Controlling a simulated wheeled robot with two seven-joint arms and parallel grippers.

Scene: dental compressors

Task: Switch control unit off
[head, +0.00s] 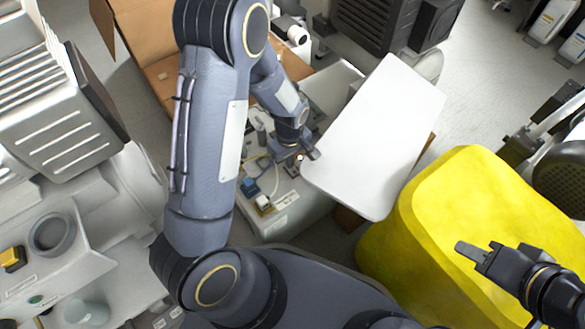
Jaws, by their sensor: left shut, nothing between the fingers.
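The control unit (290,208) is a pale box in the middle of the head view, with its large white lid (385,130) swung open to the right. Inside it show a blue part (249,187), a pale part with a yellow edge (264,204) and thin wires. My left gripper (312,154) is shut and empty over the unit's interior, close to the lid's left edge. I cannot tell whether it touches anything. My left arm hides part of the box, and I cannot make out the switch. My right gripper (470,250) hangs in front of the yellow object; its finger gap is unclear.
A large yellow object (430,205) stands at the right. A cardboard box (140,30) lies behind my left arm. Pale ribbed machinery (60,120) fills the left side, and a dark finned unit (375,22) stands at the back.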

